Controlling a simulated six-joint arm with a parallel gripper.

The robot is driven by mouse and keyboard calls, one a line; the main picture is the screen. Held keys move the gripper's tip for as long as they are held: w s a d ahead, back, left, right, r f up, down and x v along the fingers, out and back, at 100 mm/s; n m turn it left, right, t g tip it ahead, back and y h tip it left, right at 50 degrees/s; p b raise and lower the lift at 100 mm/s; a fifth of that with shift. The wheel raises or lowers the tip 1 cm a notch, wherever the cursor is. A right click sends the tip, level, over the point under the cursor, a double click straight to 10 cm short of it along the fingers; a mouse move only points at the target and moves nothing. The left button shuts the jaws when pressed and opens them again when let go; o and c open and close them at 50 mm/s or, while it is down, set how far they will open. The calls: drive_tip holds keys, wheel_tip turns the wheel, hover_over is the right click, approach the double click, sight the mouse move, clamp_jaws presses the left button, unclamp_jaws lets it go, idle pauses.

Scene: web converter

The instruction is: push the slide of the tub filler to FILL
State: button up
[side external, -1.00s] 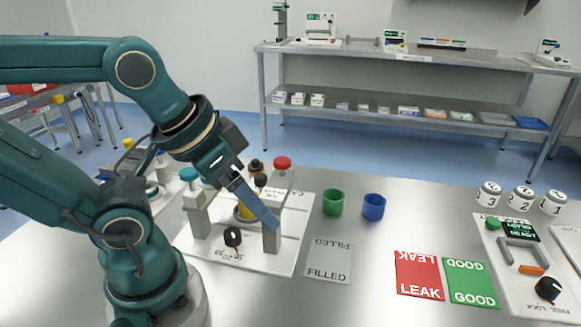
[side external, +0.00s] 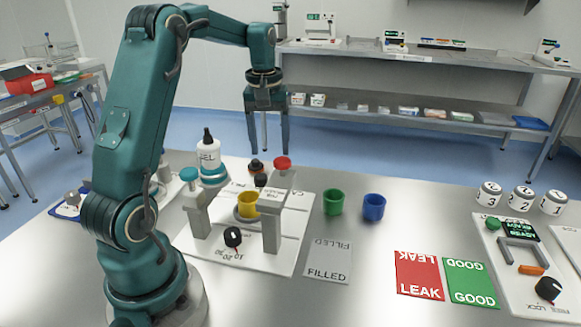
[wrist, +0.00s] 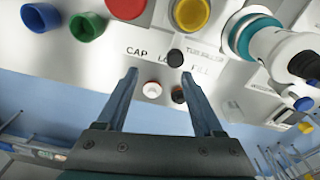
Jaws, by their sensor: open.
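The tub filler is a white plate (side external: 290,262) with grey posts and a yellow tub (side external: 247,204) in its middle. A small black knob (side external: 261,180), apparently the slide's, stands behind the tub. In the wrist view the black knob (wrist: 176,57) partly covers a label starting "LO"; "FILL" (wrist: 200,71) is printed to its right. My gripper (side external: 268,150) is open and empty, raised behind the filler with its fingers pointing down. In the wrist view the knob appears just beyond the fingertips (wrist: 160,78), nearer the right finger. Contact is not visible.
A white bottle (side external: 208,154) stands at the teal ring (side external: 215,178), left of the knob in the side view. Green (side external: 333,203) and blue (side external: 374,207) cups stand further right. An orange-and-black knob (side external: 257,165) is behind.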

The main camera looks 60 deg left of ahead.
sight(261, 176)
drive_tip(key=shift+n+g, duration=0.3)
drive_tip(key=shift+n, duration=0.2)
drive_tip(key=f, duration=0.1)
drive_tip(key=s+a+f, duration=0.1)
drive_tip(key=a+f, duration=0.1)
drive_tip(key=shift+s+a+f, duration=0.15)
drive_tip(key=shift+s+f, duration=0.05)
drive_tip(key=shift+s, duration=0.1)
drive_tip(key=shift+f, duration=2.3)
clamp_jaws()
